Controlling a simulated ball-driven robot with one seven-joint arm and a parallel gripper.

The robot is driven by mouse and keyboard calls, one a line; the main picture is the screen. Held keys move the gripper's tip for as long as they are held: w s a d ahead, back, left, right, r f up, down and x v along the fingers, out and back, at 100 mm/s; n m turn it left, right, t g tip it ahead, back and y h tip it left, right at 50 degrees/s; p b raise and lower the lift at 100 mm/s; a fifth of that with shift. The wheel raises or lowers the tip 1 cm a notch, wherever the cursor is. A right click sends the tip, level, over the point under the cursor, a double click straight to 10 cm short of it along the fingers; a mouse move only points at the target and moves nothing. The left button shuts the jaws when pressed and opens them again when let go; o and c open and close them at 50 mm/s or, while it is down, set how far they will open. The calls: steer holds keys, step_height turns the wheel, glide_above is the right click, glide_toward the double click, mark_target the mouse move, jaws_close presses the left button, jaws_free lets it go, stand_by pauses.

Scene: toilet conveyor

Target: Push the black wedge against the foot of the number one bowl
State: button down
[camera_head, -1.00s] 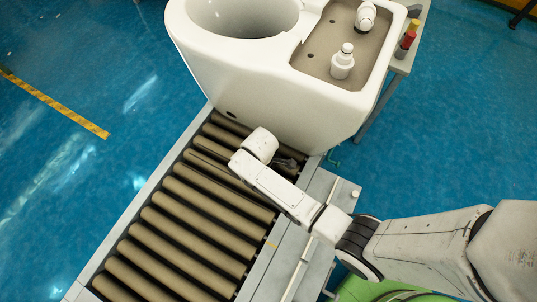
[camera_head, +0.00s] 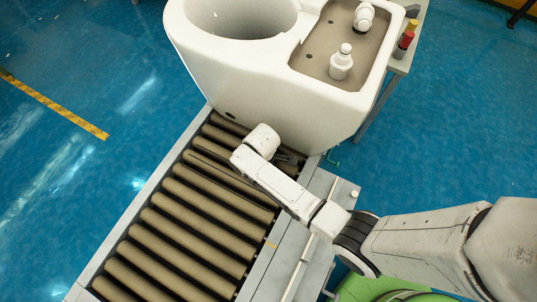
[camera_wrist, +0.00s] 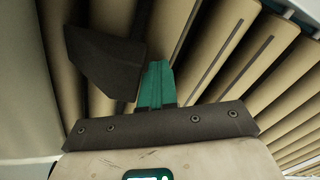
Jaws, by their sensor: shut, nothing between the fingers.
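The white toilet bowl (camera_head: 275,95) stands on the far end of the roller conveyor; no number shows on it. The black wedge (camera_wrist: 107,62) lies on the rollers in the wrist view, left of my gripper's fingertips. It cannot be made out in the head view. My gripper (camera_wrist: 158,75) has its green fingers shut and empty, close beside the wedge's right edge; I cannot tell if they touch it. A pale surface at the left of the wrist view looks like the bowl's wall. In the head view my wrist hides most of the gripper, near the bowl's foot.
Tan rollers (camera_head: 190,215) run toward the front left, bare there. A grey side rail (camera_head: 140,200) edges the conveyor. A grey side table (camera_head: 411,50) with red and yellow items is behind right.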

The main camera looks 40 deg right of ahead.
steer(key=shift+a, duration=0.1)
stand_by(0.4)
steer(key=shift+s+a+p, duration=0.15)
steer(key=shift+a+p, duration=0.05)
steer(key=shift+p, duration=0.15)
steer(key=shift+w+a, duration=0.15)
steer(key=shift+w, duration=0.15)
steer(key=shift+w+d, duration=0.25)
steer(key=shift+d, duration=0.5)
steer(key=shift+s+a, duration=0.1)
steer(key=shift+a, duration=0.05)
stand_by(0.5)
steer(key=shift+a+p, duration=0.25)
steer(key=shift+p, duration=0.1)
steer(key=shift+w+a, duration=0.1)
steer(key=shift+w, duration=0.15)
